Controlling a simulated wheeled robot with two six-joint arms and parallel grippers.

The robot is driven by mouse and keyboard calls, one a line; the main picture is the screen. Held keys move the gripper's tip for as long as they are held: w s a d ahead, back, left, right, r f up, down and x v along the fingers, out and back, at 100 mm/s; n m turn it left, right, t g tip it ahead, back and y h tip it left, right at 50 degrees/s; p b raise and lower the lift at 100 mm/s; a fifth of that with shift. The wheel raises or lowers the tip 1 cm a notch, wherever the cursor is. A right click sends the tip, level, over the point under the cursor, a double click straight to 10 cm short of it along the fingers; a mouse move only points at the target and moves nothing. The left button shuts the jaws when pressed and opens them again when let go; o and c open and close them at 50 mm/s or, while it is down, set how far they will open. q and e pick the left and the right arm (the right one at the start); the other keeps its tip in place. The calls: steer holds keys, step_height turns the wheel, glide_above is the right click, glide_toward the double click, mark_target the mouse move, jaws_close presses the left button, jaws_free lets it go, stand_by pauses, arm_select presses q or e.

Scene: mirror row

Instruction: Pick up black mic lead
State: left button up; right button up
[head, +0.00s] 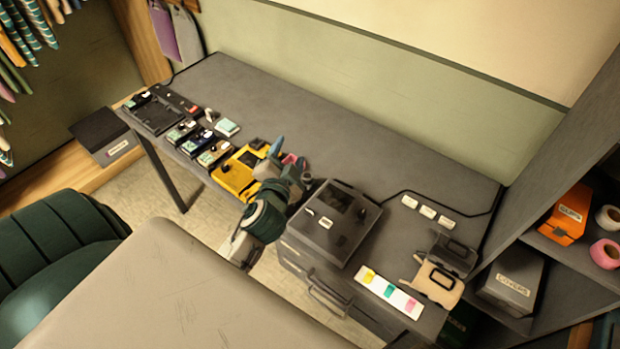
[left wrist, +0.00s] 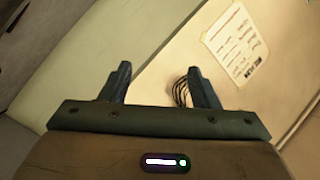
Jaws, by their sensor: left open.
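My left gripper (head: 287,158) is over the table's front edge, beside the yellow case, with its fingers pointing to the back of the table. In the left wrist view the gripper (left wrist: 158,85) is open, with nothing between its fingers. Thin dark loops, perhaps a coiled lead (left wrist: 180,92), show just behind the right finger, partly hidden by it, against a pale surface. I cannot tell if they are the black mic lead. In the head view a black cable (head: 440,203) runs along the right part of the table. My right gripper is not in view.
The grey table (head: 330,130) is clear along its back middle. A yellow case (head: 236,178) and a dark grey machine (head: 335,218) flank my left arm. Small labelled boxes stand at the left. Shelves (head: 590,262) close off the right. A paper note (left wrist: 234,42) is on the pale surface.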

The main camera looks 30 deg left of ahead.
arm_select(q)
steer(key=w+d+r+m+t+h, duration=0.3)
steer(key=w+r+m+t, duration=0.1)
steer(key=w+r+m, duration=0.15)
steer(key=w+d+r+m+h, duration=0.35)
steer(key=d+m+h, duration=0.45)
steer(key=m+h, duration=0.45)
steer(key=m+g+y, duration=1)
steer(key=m+g, duration=0.2)
steer(key=g, duration=0.8)
glide_above(307, 176)
step_height(307, 176, down, 17)
steer(key=shift+h, duration=0.25)
step_height(307, 176, down, 6)
steer(key=b, duration=0.6)
steer(key=shift+w+a, duration=0.1)
steer(key=shift+a, duration=0.05)
step_height(307, 176, down, 4)
steer(key=b, duration=0.3)
steer(key=shift+f, duration=0.3)
steer(key=shift+r, duration=0.1)
steer(key=shift+c, duration=1.1)
steer(key=c, duration=0.9)
